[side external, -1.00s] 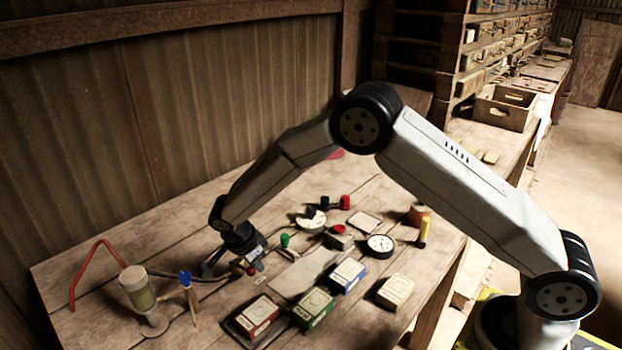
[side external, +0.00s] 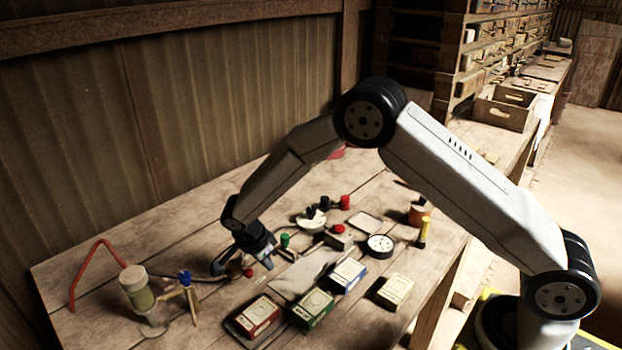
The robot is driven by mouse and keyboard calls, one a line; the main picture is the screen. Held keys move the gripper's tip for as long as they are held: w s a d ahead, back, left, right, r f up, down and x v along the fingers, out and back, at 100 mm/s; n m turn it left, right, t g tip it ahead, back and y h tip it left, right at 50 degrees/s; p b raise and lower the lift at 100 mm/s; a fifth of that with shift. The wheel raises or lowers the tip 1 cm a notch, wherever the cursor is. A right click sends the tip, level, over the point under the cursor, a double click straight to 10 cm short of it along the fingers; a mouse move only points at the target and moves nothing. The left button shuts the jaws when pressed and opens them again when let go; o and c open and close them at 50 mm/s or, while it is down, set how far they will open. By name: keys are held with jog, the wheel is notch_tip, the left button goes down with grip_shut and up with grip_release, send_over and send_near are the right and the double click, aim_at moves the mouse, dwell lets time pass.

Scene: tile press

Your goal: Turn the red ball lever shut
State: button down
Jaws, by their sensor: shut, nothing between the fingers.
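The small dark red ball (side external: 248,272) of the lever shows just below my gripper, beside a bit of brass fitting; the rest of the lever and its angle are hidden or too small to tell. My gripper (side external: 268,264) is shut and empty, tilted, low over the bench. Its fingertips are just right of the ball in the picture; I cannot tell whether they touch it.
A green-topped valve (side external: 285,240) stands close to the right of my gripper. Red, green and blue boxes, such as the green box (side external: 312,309), lie in front. A blue-knobbed fitting (side external: 185,278) and a filter jar (side external: 136,287) stand at left. A dial gauge (side external: 380,244) lies at right.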

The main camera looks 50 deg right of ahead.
jog(key=v, duration=0.9)
jog(key=shift+d+r, duration=0.25)
jog(key=shift+r, duration=0.15)
jog(key=shift+d, duration=0.1)
jog(key=s+d+r+n+t+y, duration=0.1)
jog(key=s+d+n, duration=0.3)
jog(key=s+n, duration=0.5)
jog(key=s+d+r+n+t+y, duration=0.1)
jog(key=s+d+n, duration=0.4)
jog(key=s+n, duration=0.5)
jog(key=shift+s+d+t+y, duration=0.25)
jog(key=shift+s+t+y, duration=0.25)
jog(key=shift+s+y, duration=0.55)
jog(key=shift+s+r+h, duration=0.1)
jog(key=shift+s+h, duration=0.05)
jog(key=shift+h, duration=0.1)
